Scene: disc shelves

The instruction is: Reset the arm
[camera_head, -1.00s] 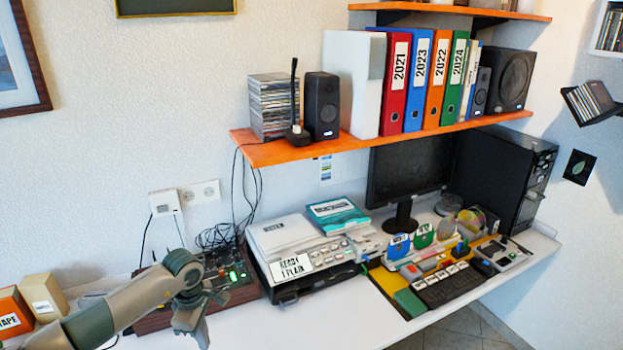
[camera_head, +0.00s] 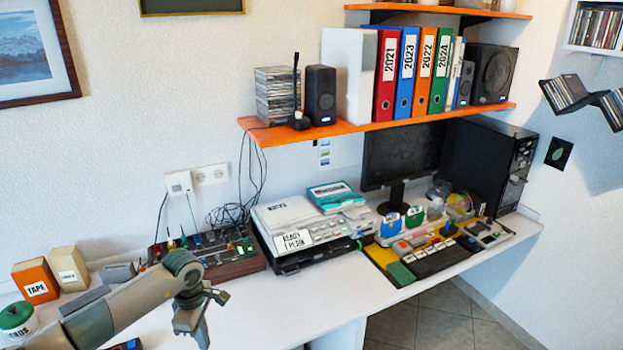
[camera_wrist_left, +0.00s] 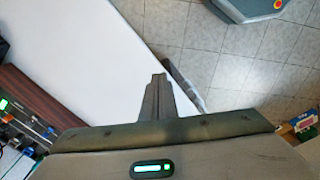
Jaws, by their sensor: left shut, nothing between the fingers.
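My left arm comes in from the lower left of the head view. Its gripper (camera_head: 203,340) points down over the front part of the white desk (camera_head: 342,295), in front of the mixer box with lit green buttons. In the left wrist view the gripper fingers (camera_wrist_left: 158,82) are together, with nothing between them, over the desk's edge with the tiled floor beyond. My right gripper does not show in either view.
The mixer box (camera_head: 222,254) stands behind my left gripper, and a printer (camera_head: 291,238) is to its right. A TAPE box (camera_head: 36,283) and a green-lidded jar (camera_head: 17,319) stand at the left. The desk front before the printer is clear.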

